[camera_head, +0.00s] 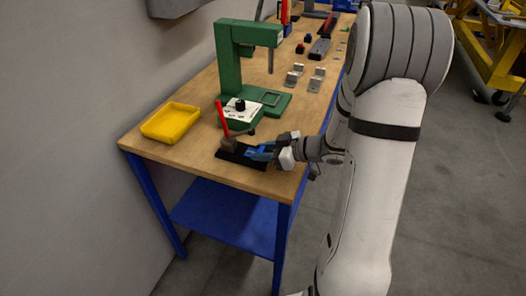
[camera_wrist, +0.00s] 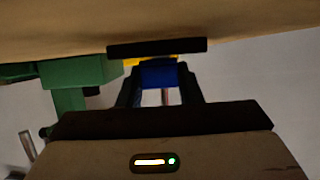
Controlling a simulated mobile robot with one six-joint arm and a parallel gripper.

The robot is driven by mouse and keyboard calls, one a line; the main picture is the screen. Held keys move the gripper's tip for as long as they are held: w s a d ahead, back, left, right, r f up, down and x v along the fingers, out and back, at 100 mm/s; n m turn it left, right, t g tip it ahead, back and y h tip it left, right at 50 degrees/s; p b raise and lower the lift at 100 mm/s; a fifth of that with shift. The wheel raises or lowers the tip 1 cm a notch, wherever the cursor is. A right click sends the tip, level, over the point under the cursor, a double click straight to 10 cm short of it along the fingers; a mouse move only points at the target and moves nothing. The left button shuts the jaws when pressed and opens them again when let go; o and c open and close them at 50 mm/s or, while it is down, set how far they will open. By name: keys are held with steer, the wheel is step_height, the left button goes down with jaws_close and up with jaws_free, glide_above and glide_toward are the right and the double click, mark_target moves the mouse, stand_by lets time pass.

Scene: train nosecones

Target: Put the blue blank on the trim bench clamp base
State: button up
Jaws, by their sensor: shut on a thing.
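The blue blank (camera_head: 261,154) is held between the fingers of my gripper (camera_head: 268,151) at the front end of the bench, over or on the right part of a black base plate (camera_head: 232,156). A toggle clamp with a red handle (camera_head: 222,118) stands on the left of that plate, which appears to be the trim bench clamp base. In the wrist view the blue blank (camera_wrist: 160,76) sits between the two dark fingers, with the dark plate edge (camera_wrist: 155,47) close beside it. Whether the blank touches the plate is hidden.
A yellow tray (camera_head: 171,123) lies to the left on the wooden bench (camera_head: 190,152). A green press (camera_head: 236,60) stands behind the clamp. Several grey metal brackets (camera_head: 294,77) and tools lie further back. The bench's front edge is close to my gripper.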

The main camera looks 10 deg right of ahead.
steer(key=shift+f, duration=0.15)
steer(key=o, duration=1)
